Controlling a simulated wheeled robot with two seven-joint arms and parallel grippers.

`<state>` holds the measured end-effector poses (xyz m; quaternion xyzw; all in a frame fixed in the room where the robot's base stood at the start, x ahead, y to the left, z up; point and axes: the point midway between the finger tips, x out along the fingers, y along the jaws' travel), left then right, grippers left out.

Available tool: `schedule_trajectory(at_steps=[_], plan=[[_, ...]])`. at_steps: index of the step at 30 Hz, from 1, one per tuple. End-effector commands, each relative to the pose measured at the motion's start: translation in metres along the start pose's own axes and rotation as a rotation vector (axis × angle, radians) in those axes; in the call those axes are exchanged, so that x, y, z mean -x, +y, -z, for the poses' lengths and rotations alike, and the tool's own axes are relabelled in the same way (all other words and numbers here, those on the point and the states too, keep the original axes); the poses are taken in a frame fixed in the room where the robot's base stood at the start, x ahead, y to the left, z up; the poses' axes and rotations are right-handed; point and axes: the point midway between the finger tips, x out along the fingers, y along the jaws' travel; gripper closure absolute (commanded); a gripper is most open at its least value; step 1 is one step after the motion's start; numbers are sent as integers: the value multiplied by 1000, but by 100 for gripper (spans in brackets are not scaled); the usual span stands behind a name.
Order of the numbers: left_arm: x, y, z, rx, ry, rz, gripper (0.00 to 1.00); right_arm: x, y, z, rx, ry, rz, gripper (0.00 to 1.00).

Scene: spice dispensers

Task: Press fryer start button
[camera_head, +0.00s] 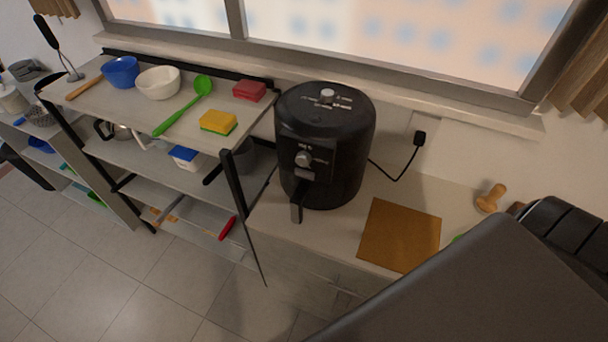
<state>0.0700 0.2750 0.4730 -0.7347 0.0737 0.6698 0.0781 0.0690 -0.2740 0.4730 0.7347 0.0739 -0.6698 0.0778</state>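The black air fryer (340,128) stands upright on the counter in the head view, right of the shelf rack. A light knob (327,96) sits on its top, and a second knob (303,159) is on its front with small markings around it. Its drawer handle (297,204) points toward the front and the drawer looks closed. I cannot tell which part is the start button. Neither of my grippers is in view. A large dark grey shape fills the lower right and hides part of the counter.
A brown mat (400,236) lies on the counter right of the fryer. A wooden stamp-like object (491,198) stands farther right. A black cord and plug (419,139) run to the wall. The shelf rack (150,113) at left holds bowls, a green spoon and sponges.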

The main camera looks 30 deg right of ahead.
Motion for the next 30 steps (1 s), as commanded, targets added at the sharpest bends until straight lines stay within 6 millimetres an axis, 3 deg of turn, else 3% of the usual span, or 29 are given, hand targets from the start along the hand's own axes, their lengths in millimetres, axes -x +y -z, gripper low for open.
schedule_trajectory(at_steps=[1,12,30], plan=[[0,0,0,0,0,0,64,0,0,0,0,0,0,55],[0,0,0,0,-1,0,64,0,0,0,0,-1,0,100],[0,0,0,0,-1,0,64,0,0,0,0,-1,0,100]])
